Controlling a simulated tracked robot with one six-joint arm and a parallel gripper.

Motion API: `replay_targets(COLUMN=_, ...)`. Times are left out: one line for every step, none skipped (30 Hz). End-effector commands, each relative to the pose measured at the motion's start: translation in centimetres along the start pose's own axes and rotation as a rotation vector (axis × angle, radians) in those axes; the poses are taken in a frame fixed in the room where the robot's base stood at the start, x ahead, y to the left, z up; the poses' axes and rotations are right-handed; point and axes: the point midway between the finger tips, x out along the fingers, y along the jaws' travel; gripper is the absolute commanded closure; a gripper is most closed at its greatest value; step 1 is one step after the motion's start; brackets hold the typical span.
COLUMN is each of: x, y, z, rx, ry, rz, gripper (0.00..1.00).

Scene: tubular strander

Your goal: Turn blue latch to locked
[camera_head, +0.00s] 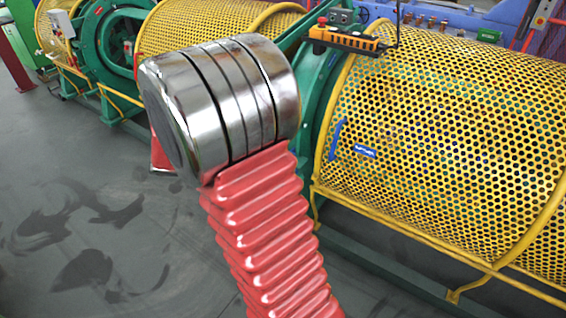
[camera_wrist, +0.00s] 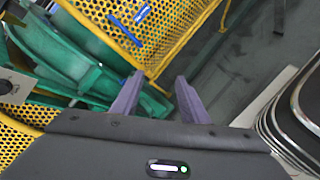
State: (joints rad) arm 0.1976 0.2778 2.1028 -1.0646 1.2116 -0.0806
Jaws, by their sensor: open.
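The blue latch (camera_head: 337,140) is a slim blue bar at the left end of the near yellow mesh guard (camera_head: 440,130). In the camera_head view it stands steeply, tilted a little. A blue label (camera_head: 365,152) with white lettering sits to its right; the lettering is too small to read. In the camera_wrist view the latch (camera_wrist: 125,30) lies slanted at the top, with the label (camera_wrist: 142,13) beside it. My gripper (camera_wrist: 159,78) is open and empty, its purple fingers apart and clear of the latch. The gripper is hidden in the camera_head view.
A green frame ring (camera_head: 314,110) stands left of the guard. An orange control box (camera_head: 345,40) hangs above it. Yellow rails (camera_head: 400,232) run along the guard's lower edge. Grey floor (camera_head: 90,220) is open at the left.

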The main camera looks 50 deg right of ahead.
Motion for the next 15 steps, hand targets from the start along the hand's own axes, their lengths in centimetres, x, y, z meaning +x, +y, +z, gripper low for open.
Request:
replay_targets(x=1.0, y=0.3, z=-0.6, rx=-0.032, ry=-0.027, rz=0.017, gripper=0.59)
replay_targets(x=1.6, y=0.7, z=-0.9, rx=-0.05, ry=-0.043, rz=0.03, gripper=0.59)
replay_targets(x=2.2, y=1.1, z=-1.3, rx=-0.074, ry=-0.064, rz=0.047, gripper=0.59)
replay_targets(x=2.8, y=1.3, z=-1.6, rx=-0.092, ry=-0.079, rz=0.06, gripper=0.59)
replay_targets(x=3.3, y=1.6, z=-1.9, rx=-0.11, ry=-0.094, rz=0.072, gripper=0.59)
replay_targets(x=4.0, y=2.0, z=-2.4, rx=-0.134, ry=-0.112, rz=0.089, gripper=0.59)
replay_targets(x=4.6, y=2.2, z=-2.8, rx=-0.153, ry=-0.127, rz=0.102, gripper=0.59)
replay_targets(x=5.1, y=2.5, z=-3.1, rx=-0.172, ry=-0.141, rz=0.115, gripper=0.59)
replay_targets(x=5.8, y=2.8, z=-3.6, rx=-0.197, ry=-0.159, rz=0.132, gripper=0.59)
replay_targets(x=6.3, y=3.0, z=-4.0, rx=-0.215, ry=-0.172, rz=0.144, gripper=0.59)
replay_targets(x=6.9, y=3.1, z=-4.4, rx=-0.235, ry=-0.185, rz=0.157, gripper=0.59)
replay_targets(x=7.6, y=3.4, z=-4.8, rx=-0.26, ry=-0.202, rz=0.174, gripper=0.59)
replay_targets(x=8.1, y=3.6, z=-5.2, rx=-0.277, ry=-0.215, rz=0.187, gripper=0.59)
replay_targets(x=8.7, y=3.7, z=-5.7, rx=-0.297, ry=-0.226, rz=0.199, gripper=0.59)
replay_targets(x=9.4, y=3.9, z=-6.3, rx=-0.322, ry=-0.241, rz=0.217, gripper=0.59)
